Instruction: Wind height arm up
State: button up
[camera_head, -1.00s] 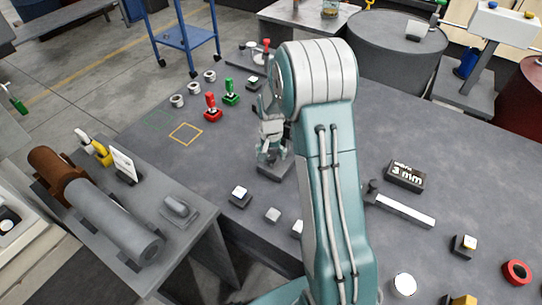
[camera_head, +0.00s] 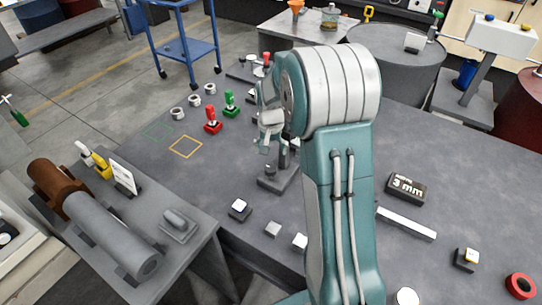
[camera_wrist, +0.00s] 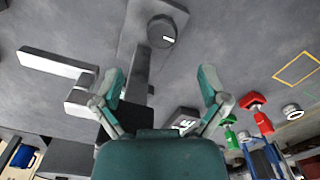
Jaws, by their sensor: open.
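My gripper (camera_head: 268,128) is open and empty above the table. In the wrist view its fingers (camera_wrist: 160,82) are spread apart. Beyond them stands a dark grey fixture: a base (camera_wrist: 170,8), a round knob with a white mark (camera_wrist: 163,32) and a post (camera_wrist: 137,75). The fixture's base also shows in the head view (camera_head: 280,180), below my gripper. No contact with the knob or post shows. I cannot tell which part is the height arm; my arm hides some of the table.
A black block reading 3 mm (camera_head: 405,187) stands right of my arm. Red (camera_head: 212,121) and green (camera_head: 230,103) handles and several grey rings stand left of my gripper. The table around the yellow square (camera_head: 186,146) is clear.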

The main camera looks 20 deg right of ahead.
aim_at(270, 168)
notch_tip(270, 168, down, 8)
jog(key=n, duration=0.4)
jog(key=shift+f, duration=0.15)
dwell(0.3)
jog(key=c, duration=1.1)
